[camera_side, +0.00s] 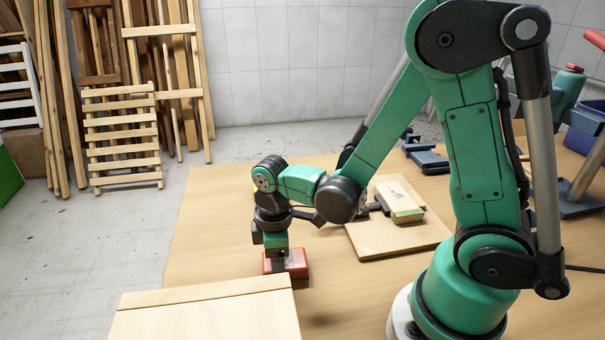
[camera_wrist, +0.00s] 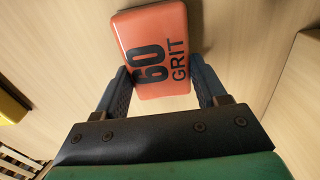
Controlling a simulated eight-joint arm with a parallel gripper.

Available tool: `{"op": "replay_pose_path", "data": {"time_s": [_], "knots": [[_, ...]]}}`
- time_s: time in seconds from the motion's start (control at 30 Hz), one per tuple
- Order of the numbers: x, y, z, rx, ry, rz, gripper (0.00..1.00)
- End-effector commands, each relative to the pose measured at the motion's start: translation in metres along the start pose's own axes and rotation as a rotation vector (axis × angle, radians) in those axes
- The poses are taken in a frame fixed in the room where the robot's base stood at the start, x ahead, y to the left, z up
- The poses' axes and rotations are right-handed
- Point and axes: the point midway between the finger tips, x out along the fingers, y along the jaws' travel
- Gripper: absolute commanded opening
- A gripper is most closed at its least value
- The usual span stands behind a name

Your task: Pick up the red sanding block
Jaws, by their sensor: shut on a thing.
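The red sanding block (camera_wrist: 152,40), marked "60 GRIT", shows in the wrist view between the two dark fingers of my gripper (camera_wrist: 160,88). The fingers are shut on the near part of the block, and its far part sticks out beyond them. In the side view the block (camera_side: 297,264) is below my gripper (camera_side: 279,262), low at the wooden table, behind a pale wooden board. I cannot tell whether it touches the table. The gripper hides part of its top in the side view.
A pale wooden board (camera_side: 205,315) lies close in front of the block. A wooden panel (camera_side: 372,238) with a light block (camera_side: 400,195) and a dark clamp lies to the right. A yellow-edged thing (camera_wrist: 10,105) shows at left in the wrist view. Bare table lies behind the block.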

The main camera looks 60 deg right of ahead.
Motion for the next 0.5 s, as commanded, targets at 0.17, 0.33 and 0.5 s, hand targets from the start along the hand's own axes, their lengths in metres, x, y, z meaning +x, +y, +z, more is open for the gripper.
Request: {"op": "replay_pose_path", "data": {"time_s": [0.17, 0.33, 0.5], "knots": [[-0.001, 0.0, 0.0, 0.0, 0.0, 0.0, 0.1], [-0.007, 0.0, 0.0, 0.0, 0.0, 0.0, 0.1], [-0.024, 0.0, 0.0, 0.0, 0.0, 0.0, 0.1]]}}
